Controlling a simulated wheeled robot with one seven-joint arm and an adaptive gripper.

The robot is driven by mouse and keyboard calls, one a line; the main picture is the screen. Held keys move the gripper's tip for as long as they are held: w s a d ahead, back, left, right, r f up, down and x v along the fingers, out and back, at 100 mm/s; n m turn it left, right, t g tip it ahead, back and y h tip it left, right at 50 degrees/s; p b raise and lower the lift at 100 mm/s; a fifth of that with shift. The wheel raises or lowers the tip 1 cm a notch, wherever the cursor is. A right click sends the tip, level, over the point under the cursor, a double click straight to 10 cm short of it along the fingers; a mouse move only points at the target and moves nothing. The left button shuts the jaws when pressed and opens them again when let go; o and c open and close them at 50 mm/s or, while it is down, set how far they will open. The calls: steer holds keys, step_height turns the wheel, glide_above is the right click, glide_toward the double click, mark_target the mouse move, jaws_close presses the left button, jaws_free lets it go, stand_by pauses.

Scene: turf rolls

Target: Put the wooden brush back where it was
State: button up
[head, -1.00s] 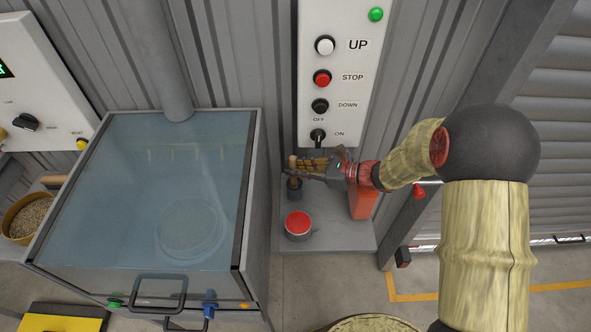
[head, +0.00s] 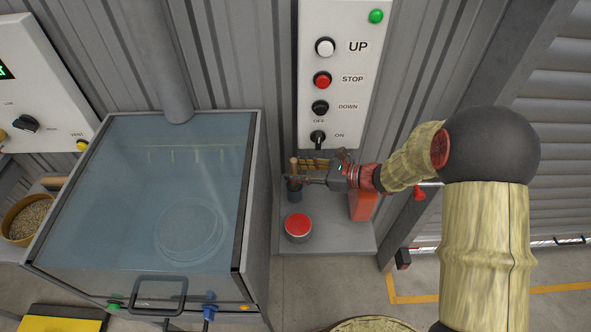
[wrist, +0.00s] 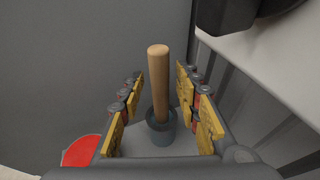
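The wooden brush (head: 294,166) stands with its pale round handle up in a small dark grey cup (head: 294,193) on the shelf. Its bristle end is hidden inside the cup. The wrist view shows the handle (wrist: 159,82) nearly upright, rising from the cup (wrist: 161,132). My gripper (wrist: 160,86) is open, its yellow-padded fingers on either side of the handle, with gaps between pads and wood. In the head view my gripper (head: 304,173) reaches in from the right at handle height.
A red-topped round button (head: 298,227) stands in front of the cup. An orange-red block (head: 362,205) is on the shelf (head: 335,240) under my wrist. The glass-topped cabinet (head: 250,200) stands close on the left. The switch panel (head: 336,100) is on the wall behind.

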steer(key=p+v, duration=0.3)
steer(key=v, duration=0.9)
steer(key=s+a+r+n+g+h, duration=0.2)
steer(key=s+r+n+h, duration=0.1)
steer(key=s+r+n, duration=0.3)
steer(key=s+a+r+n+g+h, duration=0.2)
steer(key=s+r+n+g, duration=0.1)
steer(key=s+n, duration=0.45)
steer(key=s+d+r+n+t+h, duration=0.4)
steer(key=s+d+r+n+h, duration=0.3)
steer(key=s+d+r+n, duration=0.1)
steer(key=shift+s+d+r+n+t+h, duration=0.3)
steer(key=shift+s+d+r+n+h, duration=0.1)
steer(key=shift+s+d+n, duration=0.4)
steer(key=shift+w, duration=0.1)
steer(key=shift+c, duration=0.4)
